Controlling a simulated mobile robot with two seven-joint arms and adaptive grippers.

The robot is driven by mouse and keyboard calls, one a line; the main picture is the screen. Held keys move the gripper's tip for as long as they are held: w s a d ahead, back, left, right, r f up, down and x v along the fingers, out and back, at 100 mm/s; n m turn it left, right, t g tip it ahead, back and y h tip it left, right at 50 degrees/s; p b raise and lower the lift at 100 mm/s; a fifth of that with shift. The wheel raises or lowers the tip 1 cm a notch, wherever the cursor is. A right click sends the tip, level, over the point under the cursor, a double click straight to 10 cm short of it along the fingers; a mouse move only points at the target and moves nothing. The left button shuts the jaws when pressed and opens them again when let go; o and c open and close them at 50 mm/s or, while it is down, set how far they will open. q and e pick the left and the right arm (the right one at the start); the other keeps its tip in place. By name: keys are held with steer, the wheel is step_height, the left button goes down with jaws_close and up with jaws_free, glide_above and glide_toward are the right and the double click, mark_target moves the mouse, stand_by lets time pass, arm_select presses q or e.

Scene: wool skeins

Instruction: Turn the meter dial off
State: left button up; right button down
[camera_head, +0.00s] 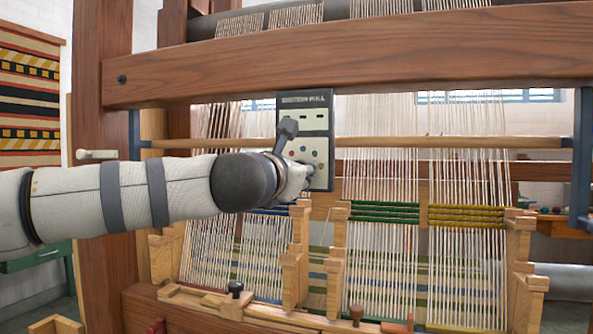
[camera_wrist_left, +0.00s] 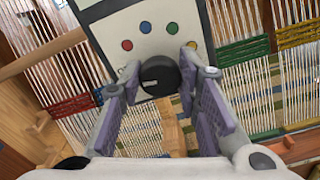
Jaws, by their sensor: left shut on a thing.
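The meter (camera_head: 319,118) is a pale panel with a dark header, small display windows and several coloured dots. It hangs below the loom's upper beam, and its lower part also shows in the wrist view (camera_wrist_left: 140,28). The black round dial (camera_wrist_left: 158,76) sits at the meter's lower edge, below the coloured dots, with a light mark on its face. My left gripper (camera_wrist_left: 160,72) has its fingers on either side of the dial and is shut on it. In the head view my left gripper (camera_head: 303,176) covers the dial. My right gripper is in neither view.
The loom's thick wooden beam (camera_head: 350,55) runs across above the meter. White warp threads (camera_head: 385,160) hang behind and beside it, with green (camera_head: 385,212) and yellow (camera_head: 466,217) bands. Wooden posts (camera_head: 296,255) stand below my gripper. A striped weaving (camera_head: 29,95) hangs at left.

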arm_select(q)
steer(key=shift+r, duration=0.2)
steer(key=o, duration=1.1)
steer(key=shift+f, duration=0.1)
steer(key=shift+o, duration=0.2)
steer(key=v, duration=1.2)
